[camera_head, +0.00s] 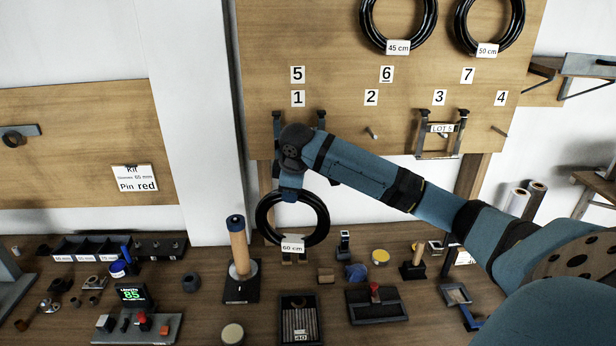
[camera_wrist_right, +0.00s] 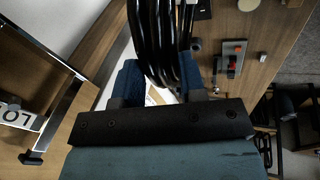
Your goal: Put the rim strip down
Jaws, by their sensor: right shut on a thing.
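The rim strip is a black coil (camera_head: 323,232) with a white "60 cm" tag (camera_head: 292,246). It hangs upright below my right gripper (camera_head: 289,195) in the head view, in front of the board's lower edge and over the back of the bench. My right gripper is shut on the coil's upper part. In the right wrist view the black loops (camera_wrist_right: 155,35) run between the two blue fingers of the gripper (camera_wrist_right: 158,85). The head view does not clearly show whether the coil's bottom touches the bench. My left gripper is not in view.
The board (camera_head: 320,50) carries two more coils, tagged 45 cm (camera_head: 399,25) and 50 cm (camera_head: 490,30), and numbered places. Below on the bench (camera_head: 205,325) stand a wooden post (camera_head: 239,250), a slotted tray (camera_head: 299,318), a red-knobbed block (camera_head: 376,300) and a display (camera_head: 131,296).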

